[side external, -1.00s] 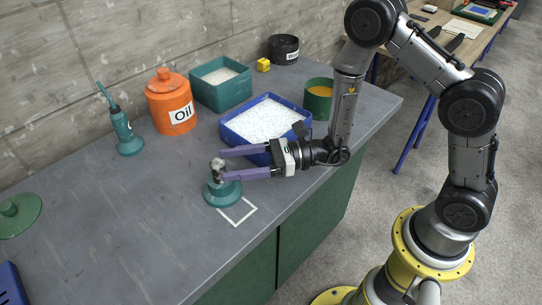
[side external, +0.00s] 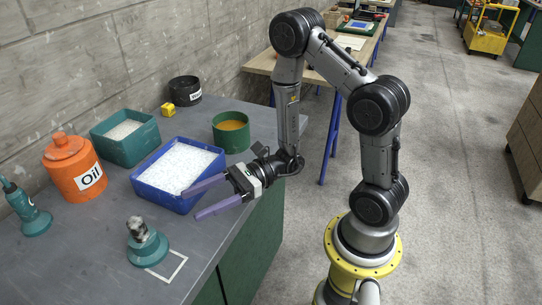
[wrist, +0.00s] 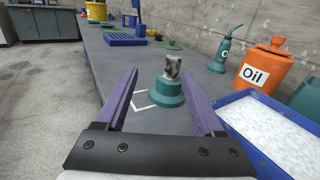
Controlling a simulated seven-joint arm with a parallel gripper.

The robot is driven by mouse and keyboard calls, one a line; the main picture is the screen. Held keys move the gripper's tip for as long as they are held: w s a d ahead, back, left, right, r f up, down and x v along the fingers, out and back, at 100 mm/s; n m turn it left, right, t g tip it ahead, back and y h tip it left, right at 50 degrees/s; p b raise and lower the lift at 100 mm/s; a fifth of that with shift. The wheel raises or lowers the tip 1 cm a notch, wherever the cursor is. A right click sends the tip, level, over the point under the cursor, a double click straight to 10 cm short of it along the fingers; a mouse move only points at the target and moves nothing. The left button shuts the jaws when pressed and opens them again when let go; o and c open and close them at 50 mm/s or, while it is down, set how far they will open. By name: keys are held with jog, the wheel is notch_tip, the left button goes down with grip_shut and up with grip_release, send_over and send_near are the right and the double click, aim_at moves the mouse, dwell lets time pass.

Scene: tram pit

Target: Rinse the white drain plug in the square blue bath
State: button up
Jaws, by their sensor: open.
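The white drain plug (side external: 137,226), pale with dark smudges, stands upright on a round teal stand (side external: 148,250). In the wrist view the plug (wrist: 173,67) shows ahead of my gripper, on its stand (wrist: 165,93). My gripper (side external: 192,205) has two purple fingers spread apart and nothing between them. It is held to the right of the plug, clear of it, close to the front of the bath. The square blue bath (side external: 160,198) holds white foam-like filling and sits behind the stand; its rim also shows in the wrist view (wrist: 246,148).
A teal bin (side external: 125,153) of white material, an orange oil can (side external: 62,178) and a green tub (side external: 231,141) of orange contents surround the bath. A yellow cube (side external: 168,109) and a black pot (side external: 185,90) stand behind. A white outline (side external: 172,276) marks the bench before the stand.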

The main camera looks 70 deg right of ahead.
jog(key=s+a+r+n+g+h, duration=0.1)
jog(key=s+r+n+g+h, duration=0.1)
jog(key=s+n+g, duration=0.5)
jog(key=s+a+r+n+g+h, duration=0.1)
jog(key=s+r+n+g+h, duration=0.25)
jog(key=s+n, duration=0.5)
jog(key=d+r+n+t+h, duration=0.2)
jog(key=d+n+t+h, duration=0.1)
jog(key=d, duration=0.4)
jog(key=d+r+n+t+h, duration=0.3)
jog(key=d+n+t+h, duration=0.1)
jog(key=d+h, duration=0.3)
jog(key=shift+s+d+n, duration=0.2)
jog(key=shift+n, duration=0.45)
